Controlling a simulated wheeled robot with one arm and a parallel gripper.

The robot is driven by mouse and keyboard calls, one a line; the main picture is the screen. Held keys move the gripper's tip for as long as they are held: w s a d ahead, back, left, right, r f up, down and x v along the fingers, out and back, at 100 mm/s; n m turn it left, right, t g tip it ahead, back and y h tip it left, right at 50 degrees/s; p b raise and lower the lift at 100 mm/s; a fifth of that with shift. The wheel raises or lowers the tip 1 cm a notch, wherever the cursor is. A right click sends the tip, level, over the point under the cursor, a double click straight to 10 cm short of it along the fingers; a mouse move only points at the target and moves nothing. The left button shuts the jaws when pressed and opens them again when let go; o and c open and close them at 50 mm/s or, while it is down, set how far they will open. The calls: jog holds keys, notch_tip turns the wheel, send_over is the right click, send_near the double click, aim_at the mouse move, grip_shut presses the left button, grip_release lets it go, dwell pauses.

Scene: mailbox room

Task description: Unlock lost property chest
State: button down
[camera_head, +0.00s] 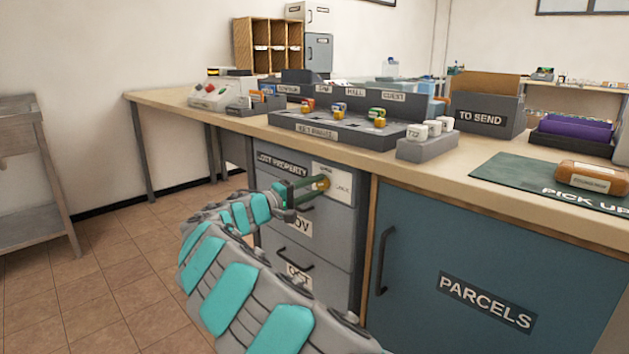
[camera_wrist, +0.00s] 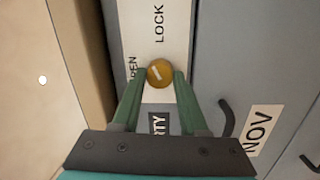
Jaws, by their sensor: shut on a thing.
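The lost property chest is the grey top drawer labelled LOST PROPERTY (camera_head: 281,164) in the counter front. A white lock plate (camera_head: 342,187) on its right carries a round brass knob (camera_head: 324,182). In the wrist view the plate (camera_wrist: 170,42) reads LOCK above the knob (camera_wrist: 160,73) and OPEN to its left. A pale mark on the knob's face lies tilted; which word it points at is unclear. My gripper (camera_wrist: 160,80) has its green fingers closed on the knob's two sides. The drawer front looks flush with the counter.
Drawers labelled NOV (camera_head: 300,226) and OCT (camera_head: 299,274), with dark handles, lie below. The blue PARCELS door (camera_head: 480,270) is to the right. The countertop holds a key panel (camera_head: 330,130) and a grey block (camera_head: 426,147). Tiled floor at left is free beside a metal table (camera_head: 35,180).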

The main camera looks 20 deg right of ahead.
jog(key=n+t+p, duration=0.1)
jog(key=n+p, duration=0.3)
jog(key=n, duration=0.3)
jog(key=shift+r+p, duration=0.1)
jog(key=shift+p, duration=0.2)
jog(key=n+p, duration=0.2)
jog(key=n, duration=0.1)
jog(key=shift+s+n+t, duration=0.1)
jog(key=shift+n+t, duration=0.2)
jog(key=shift+n, duration=0.1)
jog(key=shift+f+n+t+p, duration=0.15)
jog(key=shift+n+p, duration=0.15)
jog(key=shift+n, duration=0.45)
jog(key=shift+f+n+t+p, duration=0.15)
jog(key=shift+n+p, duration=0.15)
jog(key=shift+n, duration=0.45)
jog(key=shift+c, duration=2.2)
grip_release()
jog(key=shift+r, duration=0.1)
jog(key=v, duration=0.7)
jog(key=shift+s+a+b, duration=0.15)
jog(key=shift+a+b, duration=0.25)
jog(key=shift+b, duration=0.05)
